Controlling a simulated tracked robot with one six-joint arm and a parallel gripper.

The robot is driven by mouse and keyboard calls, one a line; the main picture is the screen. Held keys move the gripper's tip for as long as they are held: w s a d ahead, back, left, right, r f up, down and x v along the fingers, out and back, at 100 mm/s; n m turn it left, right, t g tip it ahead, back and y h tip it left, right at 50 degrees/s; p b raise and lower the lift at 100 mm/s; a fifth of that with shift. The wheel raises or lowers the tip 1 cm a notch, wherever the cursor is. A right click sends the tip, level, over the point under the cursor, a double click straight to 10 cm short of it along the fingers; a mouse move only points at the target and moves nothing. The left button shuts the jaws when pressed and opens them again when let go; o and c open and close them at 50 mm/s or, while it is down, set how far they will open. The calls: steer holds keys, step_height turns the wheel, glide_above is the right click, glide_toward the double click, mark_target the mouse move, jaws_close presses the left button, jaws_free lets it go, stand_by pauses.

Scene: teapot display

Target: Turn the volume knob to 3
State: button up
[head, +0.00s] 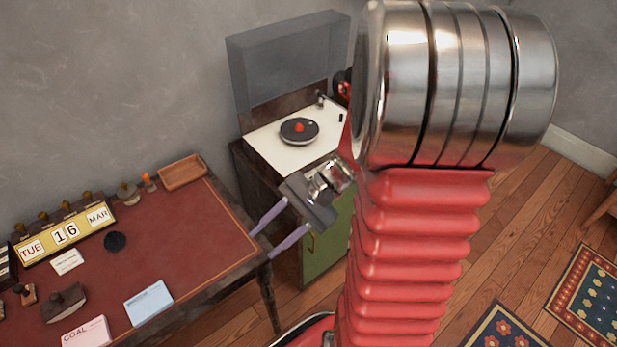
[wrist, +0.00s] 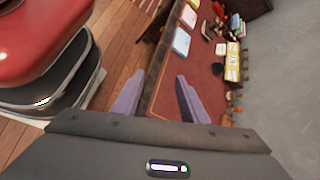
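The record player (head: 270,152) stands against the wall, with a white top deck, a black platter (head: 291,137) with a red centre and a raised grey see-through lid (head: 285,62). I cannot make out a volume knob or any scale; my arm hides the deck's right side and part of the cabinet front. My gripper (head: 263,246) is in front of the cabinet and points left towards the desk edge. Its two lavender fingers are apart with nothing between them. In the wrist view my gripper (wrist: 160,72) also shows open, facing the desk.
A desk with a red top (head: 190,235) stands at the left, its right edge close to my fingertips. It bears a yellow calendar (head: 65,233), a wooden tray (head: 182,172), a blue card (head: 148,303) and stamps. A patterned rug (head: 590,290) lies on the wooden floor at the right.

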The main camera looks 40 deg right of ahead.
steer(key=w+d+f+m+t, duration=0.2)
steer(key=d+f+m+t, duration=0.25)
steer(key=d+m, duration=0.2)
steer(key=w+d+f+m+t, duration=0.1)
steer(key=d+f+m+t, duration=0.2)
steer(key=d+m+t, duration=0.4)
steer(key=s+d+f+m+t+h, duration=0.2)
steer(key=s+d+f+m+h, duration=0.1)
steer(key=d, duration=0.4)
steer(key=s+d+f+m+t+h, duration=0.2)
steer(key=s+d+f+m+h, duration=0.1)
steer(key=d+f+m+h, duration=0.3)
steer(key=shift+d+f, duration=0.45)
steer(key=shift+f, duration=0.05)
steer(key=shift+w, duration=0.2)
steer(key=w, duration=1.3)
steer(key=shift+w+a, duration=0.25)
steer(key=shift+c, duration=0.6)
steer(key=shift+d, duration=0.1)
jaws_close()
